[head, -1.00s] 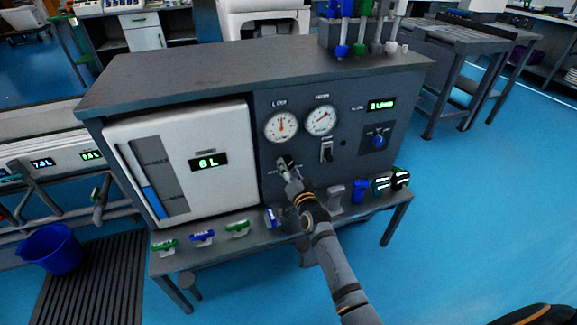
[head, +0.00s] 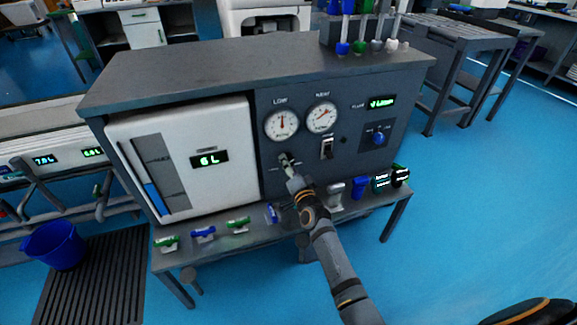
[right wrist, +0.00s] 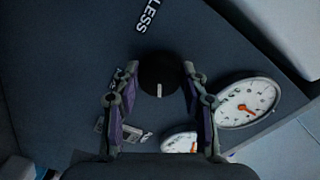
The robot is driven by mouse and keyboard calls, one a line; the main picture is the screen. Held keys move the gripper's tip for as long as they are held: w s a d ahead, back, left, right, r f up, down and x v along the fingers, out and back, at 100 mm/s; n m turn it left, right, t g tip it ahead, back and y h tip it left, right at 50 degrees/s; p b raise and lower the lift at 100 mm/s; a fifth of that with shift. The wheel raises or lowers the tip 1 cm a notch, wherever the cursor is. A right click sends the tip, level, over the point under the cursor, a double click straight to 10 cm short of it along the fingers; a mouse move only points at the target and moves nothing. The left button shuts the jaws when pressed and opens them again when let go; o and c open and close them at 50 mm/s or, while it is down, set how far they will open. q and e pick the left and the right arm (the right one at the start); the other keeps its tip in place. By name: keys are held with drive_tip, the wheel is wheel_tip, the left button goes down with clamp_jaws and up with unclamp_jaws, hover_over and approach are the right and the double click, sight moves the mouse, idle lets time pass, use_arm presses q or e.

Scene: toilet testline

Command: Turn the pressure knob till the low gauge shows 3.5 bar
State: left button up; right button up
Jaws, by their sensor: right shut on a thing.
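The black pressure knob (right wrist: 158,76) with a white mark sits on the dark panel in the right wrist view. My right gripper (right wrist: 160,84) has a finger on each side of it and is shut on it; it also shows in the head view (head: 286,162), where it mostly hides the knob. The low gauge (head: 282,125) is right above the gripper, its red needle pointing about straight up. It also shows in the right wrist view (right wrist: 247,103). Its exact reading is too small to tell. My left gripper is not in view.
A main gauge (head: 322,117) is right of the low gauge, with a switch (head: 327,148) below it and a blue knob (head: 378,137) farther right. A white tank panel reading 6 L (head: 185,160) is at left. Small coloured parts line the bench's front ledge.

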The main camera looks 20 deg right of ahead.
drive_tip(key=o, duration=0.9)
drive_tip(key=shift+r, duration=0.1)
drive_tip(key=shift+o, duration=1.2)
drive_tip(key=s, duration=1.2)
drive_tip(key=shift+d, duration=0.2)
